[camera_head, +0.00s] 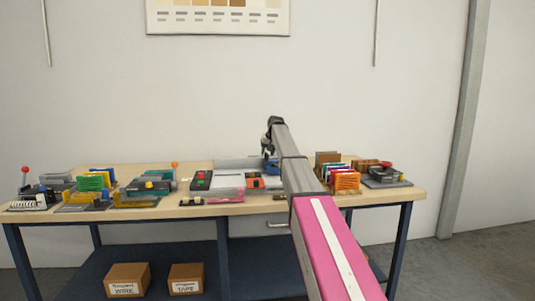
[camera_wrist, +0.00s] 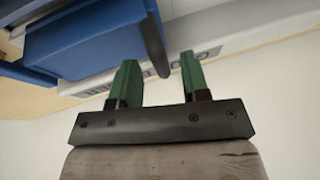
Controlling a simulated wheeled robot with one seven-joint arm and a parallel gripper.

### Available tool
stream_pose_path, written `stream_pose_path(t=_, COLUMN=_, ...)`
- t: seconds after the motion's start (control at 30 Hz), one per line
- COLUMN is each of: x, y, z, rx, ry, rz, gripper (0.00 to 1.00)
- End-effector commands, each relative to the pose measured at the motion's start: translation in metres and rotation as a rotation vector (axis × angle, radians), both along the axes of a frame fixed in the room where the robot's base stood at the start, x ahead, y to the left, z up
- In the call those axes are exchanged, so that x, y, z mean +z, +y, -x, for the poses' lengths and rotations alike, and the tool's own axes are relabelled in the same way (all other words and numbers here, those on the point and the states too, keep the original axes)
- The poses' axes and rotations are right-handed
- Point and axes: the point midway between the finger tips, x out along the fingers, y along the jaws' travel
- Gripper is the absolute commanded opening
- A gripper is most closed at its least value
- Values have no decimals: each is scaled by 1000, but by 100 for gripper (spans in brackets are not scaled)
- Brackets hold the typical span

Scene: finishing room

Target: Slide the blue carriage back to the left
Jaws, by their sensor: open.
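The blue carriage (camera_wrist: 85,40) fills the upper left of the wrist view. A dark upright handle (camera_wrist: 153,45) stands at its right end. The carriage sits along a pale grey rail (camera_wrist: 205,32) with dark slots or marks on it. My gripper (camera_wrist: 160,72) is open, its two green fingers apart. The handle's end shows in the gap between the fingertips, and I see no finger closed on it; whether one touches it I cannot tell. In the head view a small blue part of the carriage (camera_head: 271,165) shows beneath my gripper (camera_head: 267,145), partly hidden by my arm.
The wooden bench (camera_head: 155,210) is crowded. Orange and brown card racks (camera_head: 345,181) and a grey device (camera_head: 388,178) stand at right. A red and green switch box (camera_head: 201,180) and several fixtures stand at left. Two cardboard boxes (camera_head: 127,280) sit on the lower shelf.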

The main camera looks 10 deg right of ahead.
Motion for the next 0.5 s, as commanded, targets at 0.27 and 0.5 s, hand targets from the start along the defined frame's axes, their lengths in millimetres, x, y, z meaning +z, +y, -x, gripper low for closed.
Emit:
stream_pose_path(t=0.27, x=-3, y=1, z=-1, rx=0, ry=0, rz=0, gripper=42)
stream_pose_path(t=0.5, x=-3, y=1, z=-1, rx=0, ry=0, rz=0, gripper=0)
